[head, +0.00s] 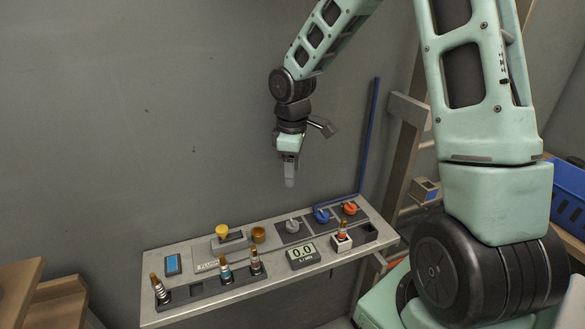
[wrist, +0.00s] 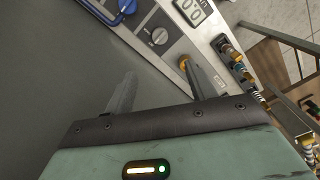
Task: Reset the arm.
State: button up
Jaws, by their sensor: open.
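My gripper (head: 289,180) hangs from my green arm above the back of the grey bench panel (head: 165,258) in the head view, pointing down, with clear space between the fingertips and the panel. In the wrist view, the two fingers of my gripper (wrist: 160,85) are spread apart with nothing between them. Below them lie the panel, a grey knob (wrist: 160,36) and a brass fitting (wrist: 183,62).
A wooden frame (head: 408,110) and a blue crate (head: 569,200) stand right. A grey wall is behind.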

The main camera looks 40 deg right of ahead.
dwell(0.4)
jog(key=s+a+r+b, duration=0.1)
jog(key=s+a+b, duration=0.3)
jog(key=s+a, duration=2)
jog(key=shift+s+a+r+y, duration=0.2)
jog(key=shift+s+r+y, duration=0.1)
